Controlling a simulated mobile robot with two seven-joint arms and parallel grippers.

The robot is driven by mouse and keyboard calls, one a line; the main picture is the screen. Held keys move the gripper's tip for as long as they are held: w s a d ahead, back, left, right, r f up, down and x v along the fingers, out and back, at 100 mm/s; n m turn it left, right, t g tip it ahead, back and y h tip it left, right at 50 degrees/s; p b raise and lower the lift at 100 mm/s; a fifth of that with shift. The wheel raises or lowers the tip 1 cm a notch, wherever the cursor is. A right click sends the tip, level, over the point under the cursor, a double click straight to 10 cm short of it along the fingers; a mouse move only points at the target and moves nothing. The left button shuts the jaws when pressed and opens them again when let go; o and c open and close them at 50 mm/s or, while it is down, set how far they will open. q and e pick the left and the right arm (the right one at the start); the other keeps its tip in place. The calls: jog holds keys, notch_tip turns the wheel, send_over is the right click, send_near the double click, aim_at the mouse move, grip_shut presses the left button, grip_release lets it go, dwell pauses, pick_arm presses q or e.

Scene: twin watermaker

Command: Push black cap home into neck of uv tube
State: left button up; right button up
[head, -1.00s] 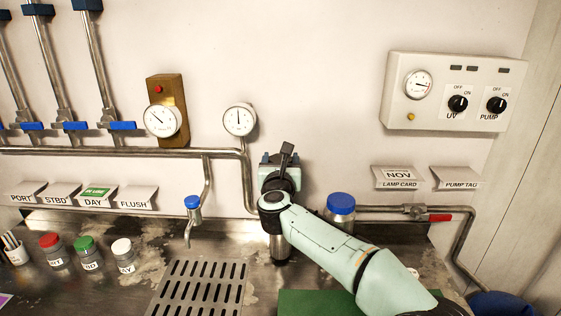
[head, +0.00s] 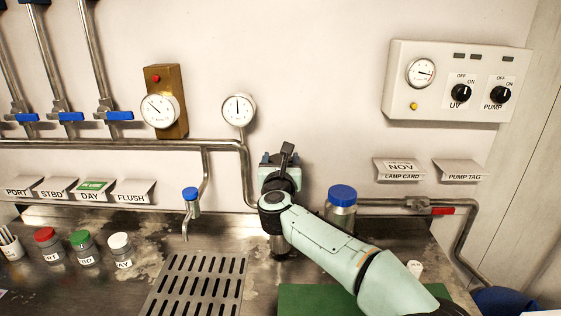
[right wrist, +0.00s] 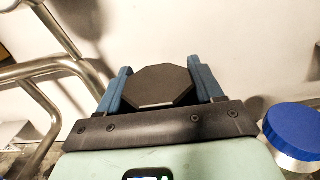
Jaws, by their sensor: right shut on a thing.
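My right gripper (head: 278,160) is near the back wall, beyond its own wrist in the head view. In the right wrist view its two blue fingers (right wrist: 160,68) are shut on a dark eight-sided cap (right wrist: 160,88), one finger on each side. A steel upright cylinder (head: 279,246), seemingly the uv tube, shows below the wrist on the counter. Its neck is hidden, so I cannot tell whether the cap touches it or how deep it sits. My left gripper is not in view.
A blue-lidded jar (head: 342,205) stands close right of the wrist; its lid also shows in the right wrist view (right wrist: 294,128). A pipe (head: 247,178) and small tap (head: 191,200) are to the left. A slotted drain (head: 196,284) and green mat (head: 302,298) lie in front.

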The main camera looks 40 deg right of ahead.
jog(key=shift+f, duration=0.3)
jog(key=o, duration=1)
jog(key=b+v, duration=0.2)
jog(key=v, duration=1.1)
jog(key=shift+s+a+b, duration=0.1)
jog(key=shift+s+b, duration=0.05)
jog(key=shift+b, duration=0.2)
